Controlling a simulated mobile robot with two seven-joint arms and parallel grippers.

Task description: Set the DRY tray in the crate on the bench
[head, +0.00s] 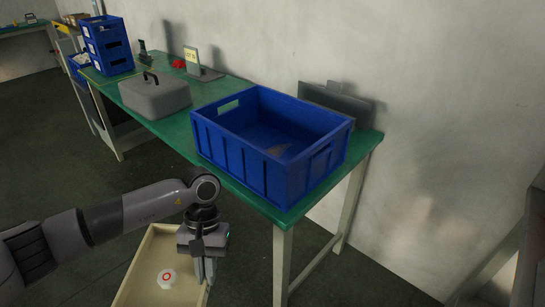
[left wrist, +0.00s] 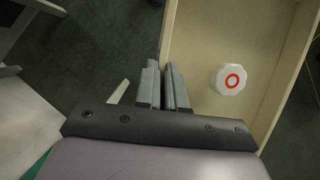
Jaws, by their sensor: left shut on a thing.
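A cream tray (head: 158,248) is below the front edge of the green bench (head: 152,122), in front of it. It also shows in the left wrist view (left wrist: 212,40). A white many-sided piece with a red ring (head: 167,279) lies in it; no DRY label is readable. My left gripper (head: 205,274) points down and is shut on the tray's side wall, seen between the fingers in the left wrist view (left wrist: 164,82). The open blue crate (head: 238,158) stands on the bench's near right end, above and right of the tray. My right gripper is out of view.
A grey lidded case (head: 155,98) with a handle stands left of the crate. Stacked blue crates (head: 107,45), a sign (head: 191,55) and a small red thing (head: 178,64) are farther back. A dark grey object (head: 335,100) is behind the crate, by the wall.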

